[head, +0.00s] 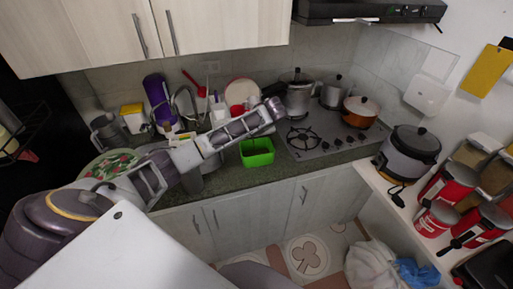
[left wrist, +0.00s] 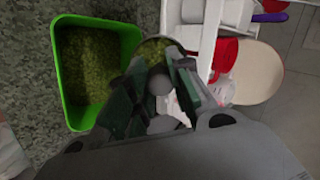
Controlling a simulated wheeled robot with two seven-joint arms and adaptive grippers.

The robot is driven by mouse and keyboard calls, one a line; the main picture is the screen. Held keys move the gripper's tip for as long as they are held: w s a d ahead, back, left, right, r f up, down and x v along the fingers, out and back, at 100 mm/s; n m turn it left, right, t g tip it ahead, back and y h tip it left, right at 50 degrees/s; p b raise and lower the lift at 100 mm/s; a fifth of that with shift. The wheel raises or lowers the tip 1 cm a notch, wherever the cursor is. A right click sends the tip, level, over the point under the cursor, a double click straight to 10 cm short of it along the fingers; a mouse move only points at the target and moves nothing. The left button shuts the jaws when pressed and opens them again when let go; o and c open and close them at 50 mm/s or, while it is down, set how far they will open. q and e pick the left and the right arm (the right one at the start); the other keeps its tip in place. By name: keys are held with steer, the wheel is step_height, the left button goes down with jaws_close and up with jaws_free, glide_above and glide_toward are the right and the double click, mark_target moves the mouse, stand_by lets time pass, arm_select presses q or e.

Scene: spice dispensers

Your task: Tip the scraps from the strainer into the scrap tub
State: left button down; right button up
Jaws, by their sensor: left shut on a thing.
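The green scrap tub (head: 257,152) stands on the counter left of the stove, below my left gripper (head: 272,107). In the left wrist view the tub (left wrist: 62,110) is at the left, with its open top facing the camera. Its inside looks speckled olive; I cannot tell whether scraps lie in it. My left gripper (left wrist: 157,82) is shut on a small round thing, apparently the strainer (left wrist: 153,47), beside the tub in this view. Most of the strainer is hidden by the fingers, and its tilt is unclear. My right gripper is not in view.
A stove (head: 318,140) with a steel pot (head: 296,95) and an orange pot (head: 360,111) is right of the tub. A crowded dish area with a red utensil (head: 195,84) and a purple container (head: 158,98) is at the left. Counter in front of the tub is narrow.

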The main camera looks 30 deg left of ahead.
arm_select(q)
steer(key=shift+d+y, duration=0.35)
steer(key=shift+y, duration=0.05)
steer(key=shift+d+r, duration=0.1)
steer(key=shift+d, duration=0.15)
steer(key=shift+s+a+y, duration=0.1)
steer(key=shift+y, duration=0.2)
stand_by(0.3)
steer(key=shift+d, duration=0.3)
steer(key=shift+a+t+y, duration=0.15)
steer(key=shift+t+y, duration=0.15)
steer(key=shift+y, duration=0.1)
